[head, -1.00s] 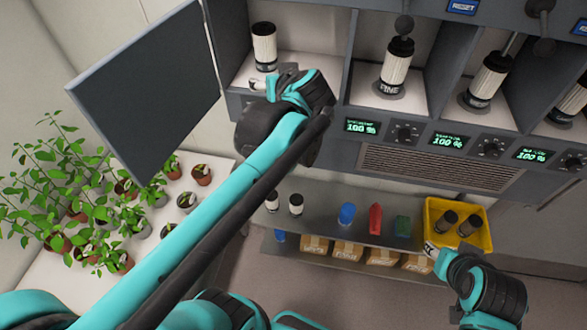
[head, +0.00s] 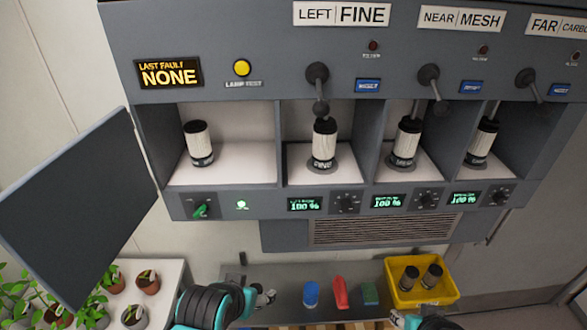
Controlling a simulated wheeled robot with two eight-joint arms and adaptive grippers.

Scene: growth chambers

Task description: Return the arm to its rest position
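My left arm's teal and black wrist is at the bottom of the head view. Its gripper (head: 262,297) is small and low in front of the shelf, below the cabinet and apart from the bays; I cannot make out its fingers. My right gripper (head: 399,319) is at the bottom edge, below the yellow bin, mostly cut off. A black-and-white cartridge (head: 198,145) stands upright in the leftmost open bay. Another cartridge, marked FINE (head: 323,145), stands in the bay to its right under a lever.
The grey cabinet door (head: 75,205) hangs open at left, near plants (head: 147,282). A shelf holds blue (head: 311,294), red (head: 340,292) and green (head: 370,294) items and a yellow bin (head: 425,297).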

